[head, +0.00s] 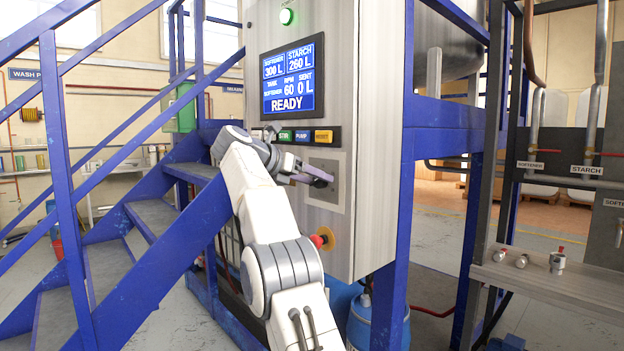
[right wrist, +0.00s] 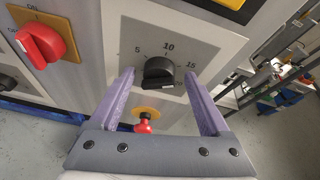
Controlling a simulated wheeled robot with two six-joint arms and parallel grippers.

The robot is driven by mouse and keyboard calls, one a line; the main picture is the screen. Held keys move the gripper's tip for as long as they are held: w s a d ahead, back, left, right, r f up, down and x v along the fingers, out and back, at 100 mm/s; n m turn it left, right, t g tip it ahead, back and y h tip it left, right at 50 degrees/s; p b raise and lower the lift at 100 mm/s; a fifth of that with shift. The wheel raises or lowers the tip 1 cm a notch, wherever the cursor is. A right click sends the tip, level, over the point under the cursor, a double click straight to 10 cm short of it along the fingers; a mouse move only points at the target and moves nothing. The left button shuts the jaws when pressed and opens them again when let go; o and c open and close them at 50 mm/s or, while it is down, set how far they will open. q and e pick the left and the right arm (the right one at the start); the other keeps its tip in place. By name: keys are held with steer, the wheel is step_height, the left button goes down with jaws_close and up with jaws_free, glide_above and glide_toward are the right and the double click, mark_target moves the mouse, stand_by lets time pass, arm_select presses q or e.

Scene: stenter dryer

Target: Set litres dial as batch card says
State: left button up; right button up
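The litres dial is a black knob (right wrist: 158,71) on a grey plate marked 5, 10 and 15 in the right wrist view. Its exact setting is hard to read. In the head view the plate (head: 341,203) is on the front of the control cabinet (head: 373,120), and my arm partly covers it. My right gripper (right wrist: 160,76) is open, with one purple finger either side of the knob and a gap visible around it. It also shows at the plate in the head view (head: 312,177). A screen (head: 291,78) reads softener 300 L, starch 260 L, READY. No batch card shows.
A row of buttons (head: 303,135), including stir and pump, sits above the dial. A red-and-yellow knob (head: 323,238) is below it. A red switch (right wrist: 40,45) is left of the dial. Blue stairs (head: 150,255) stand left; a grey shelf (head: 560,275) with small fittings is right.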

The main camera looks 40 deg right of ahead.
steer(key=shift+a, duration=0.1)
steer(key=p+v, duration=0.2)
steer(key=v, duration=0.8)
steer(key=shift+w+a+r, duration=0.1)
steer(key=shift+r, duration=0.05)
